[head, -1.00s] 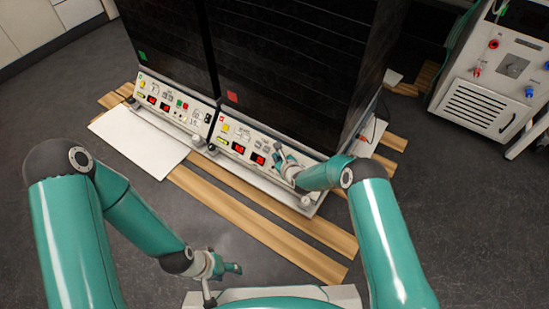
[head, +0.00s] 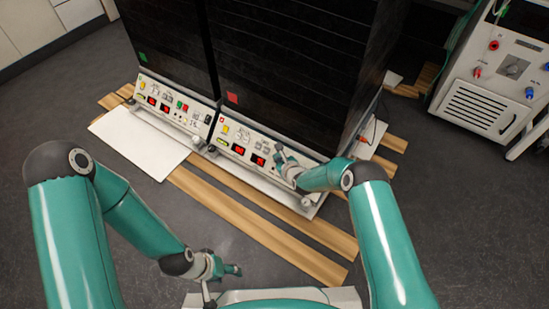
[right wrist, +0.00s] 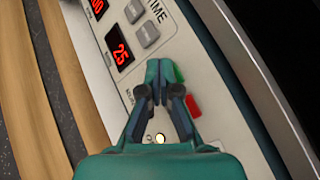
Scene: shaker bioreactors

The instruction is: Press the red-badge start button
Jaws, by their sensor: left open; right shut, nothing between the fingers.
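The red badge (head: 232,98) is on the dark front of the right-hand shaker cabinet, above its sloped control panel (head: 226,143). My right gripper (head: 278,148) is over the right part of that panel, shut and empty. In the right wrist view its fingertips (right wrist: 160,68) are right beside a green button (right wrist: 179,73) and partly cover it. I cannot tell whether they touch it. A red button (right wrist: 193,106) is just right of the fingers, uncovered. My left gripper (head: 234,270) is open and empty, low in front of my base, away from the panel.
The left-hand cabinet has a green badge (head: 143,57) and a similar panel (head: 160,103). Red displays (right wrist: 119,47) and grey keys (right wrist: 147,34) lie beside my right gripper. A white device (head: 495,85) stands at the far right. Wooden slats (head: 260,222) lie on the floor in front.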

